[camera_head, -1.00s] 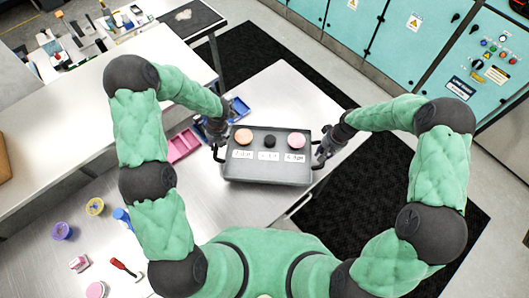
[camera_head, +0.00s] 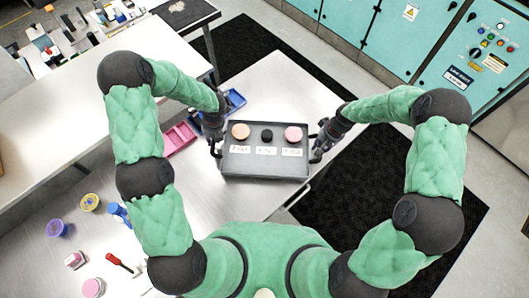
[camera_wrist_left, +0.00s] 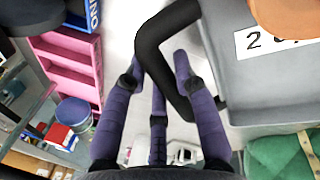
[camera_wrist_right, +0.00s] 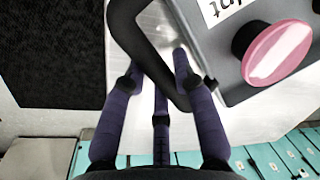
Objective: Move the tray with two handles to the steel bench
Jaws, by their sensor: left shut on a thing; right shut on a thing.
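The grey tray (camera_head: 262,170) is held in front of me over the corner of the steel bench (camera_head: 268,88). On it stand an orange-topped piece (camera_head: 241,131), a black piece (camera_head: 266,135) and a pink-topped piece (camera_head: 293,133), each behind a white label. My left gripper (camera_head: 215,144) is shut on the tray's left black handle, which shows in the left wrist view (camera_wrist_left: 150,55). My right gripper (camera_head: 319,146) is shut on the right black handle, which shows in the right wrist view (camera_wrist_right: 135,40). The tray looks about level. I cannot tell its height above the metal.
A pink bin (camera_head: 181,139) and a blue bin (camera_head: 234,103) lie left of the tray. Purple and yellow tubs (camera_head: 58,228) and a red-handled tool (camera_head: 119,262) lie at lower left. Teal cabinets (camera_head: 390,30) stand behind, and a black mat (camera_head: 360,200) covers the floor at right.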

